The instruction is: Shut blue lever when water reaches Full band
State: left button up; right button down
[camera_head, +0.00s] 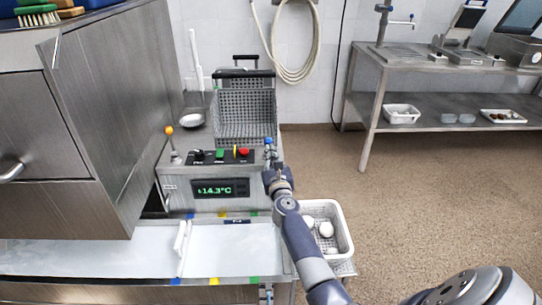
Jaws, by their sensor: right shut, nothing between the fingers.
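A small blue-tipped part (268,141), which looks like the blue lever, stands at the right end of the steel machine's control top. My right gripper (269,158) is shut and empty, right by this blue part. I cannot tell whether they touch. A wide steel trough (70,285) at the front holds a pale, flat surface (232,250) that may be water. Blue, yellow and green marks sit along its edges. I cannot read which band is Full or where the level stands. My left gripper is not in view.
The machine (175,188) has a yellow-knobbed lever (169,131), buttons and a display (213,189) reading about 14.3°C. A perforated basket (245,110) stands behind. A steel cabinet (110,100) blocks the left.

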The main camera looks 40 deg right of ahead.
jog(key=shift+w+d+r+p, duration=0.1)
jog(key=shift+w+r+p, duration=0.15)
jog(key=shift+r, duration=0.2)
dwell(0.5)
